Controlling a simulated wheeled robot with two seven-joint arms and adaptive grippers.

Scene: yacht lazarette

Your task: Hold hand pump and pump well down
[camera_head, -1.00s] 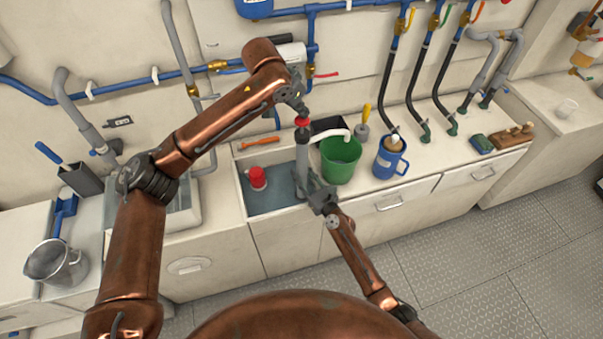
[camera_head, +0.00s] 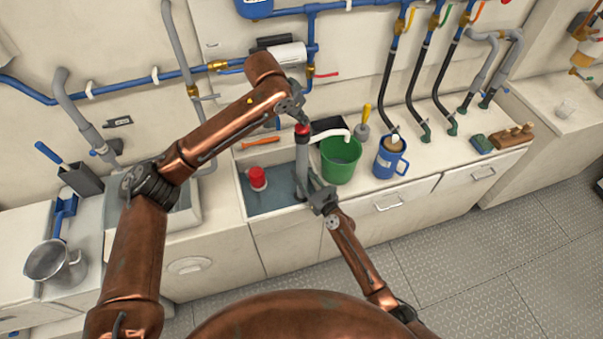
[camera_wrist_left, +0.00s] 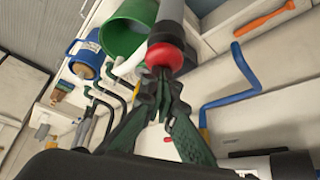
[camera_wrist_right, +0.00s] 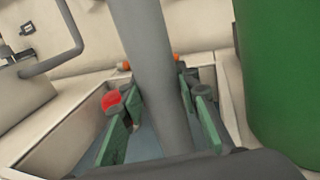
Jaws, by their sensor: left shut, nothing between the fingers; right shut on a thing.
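The hand pump (camera_head: 303,168) stands upright in the sunken well (camera_head: 274,211). It has a grey barrel, a red knob (camera_head: 302,130) on top and a white spout (camera_head: 330,135) reaching over the green bucket (camera_head: 341,158). My left gripper (camera_head: 301,118) is shut and empty, its tips pressed against or right at the knob, as in the left wrist view (camera_wrist_left: 161,78). My right gripper (camera_head: 313,193) is shut around the barrel low down; the right wrist view shows the barrel (camera_wrist_right: 152,60) between its fingers. A red-capped float-like object (camera_head: 257,178) sits in the well.
A blue jug (camera_head: 390,157) stands right of the bucket. An orange tool (camera_head: 261,142) lies behind the well. Blue pipes and a white cylinder (camera_head: 287,56) line the wall close behind my left arm.

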